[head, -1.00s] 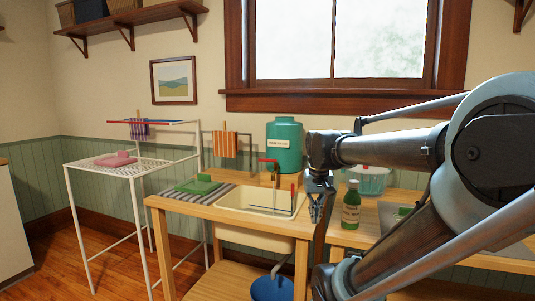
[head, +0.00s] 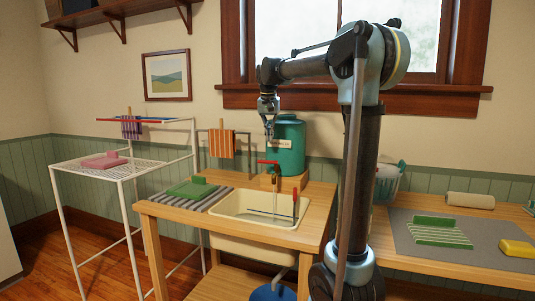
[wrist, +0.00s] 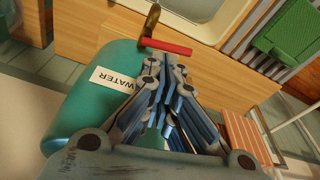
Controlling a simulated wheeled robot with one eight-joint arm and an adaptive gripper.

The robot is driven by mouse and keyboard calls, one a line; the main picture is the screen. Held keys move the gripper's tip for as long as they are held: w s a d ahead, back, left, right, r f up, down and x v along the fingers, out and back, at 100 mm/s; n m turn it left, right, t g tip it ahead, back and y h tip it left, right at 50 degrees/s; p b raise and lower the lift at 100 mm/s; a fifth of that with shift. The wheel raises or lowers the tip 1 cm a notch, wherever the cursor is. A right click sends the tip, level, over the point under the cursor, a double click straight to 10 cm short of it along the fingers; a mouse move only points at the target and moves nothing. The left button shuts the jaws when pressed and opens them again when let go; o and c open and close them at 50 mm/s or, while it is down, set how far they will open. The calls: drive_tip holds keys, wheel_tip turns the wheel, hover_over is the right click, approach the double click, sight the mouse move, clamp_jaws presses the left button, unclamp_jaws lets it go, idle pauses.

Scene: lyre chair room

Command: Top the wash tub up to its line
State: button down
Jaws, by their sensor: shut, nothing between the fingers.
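The cream wash tub (head: 232,205) is set into the wooden stand. A dark blue line shows inside it, and an upright red-topped piece (head: 295,200) stands at its right side; the water level is hard to make out. The teal water tank (head: 291,153) stands behind the tub. Its brass tap (head: 276,182) has a red lever (head: 267,162) and hangs over the tub's back edge. My gripper (head: 269,138) is shut and empty, above the lever and in front of the tank. In the wrist view, the red lever (wrist: 167,47) lies just beyond my fingertips (wrist: 170,62), seemingly apart.
A green block (head: 193,188) lies on a striped mat left of the tub. An orange striped cloth (head: 221,144) hangs behind it. A white drying rack (head: 130,170) stands at left. A blue bucket (head: 272,292) is below the tub. The right counter holds a grey mat (head: 400,235).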

drive_tip(key=w+a+f, duration=0.1)
drive_tip(key=w+f, duration=0.4)
drive_tip(key=f, duration=0.4)
drive_tip(key=shift+w+a, duration=0.2)
drive_tip(key=shift+a, duration=0.1)
drive_tip(key=shift+s, duration=0.1)
drive_tip(key=shift+s+a+f, duration=0.15)
drive_tip(key=shift+s+f, duration=0.15)
drive_tip(key=shift+s, duration=0.25)
drive_tip(key=shift+a, duration=0.1)
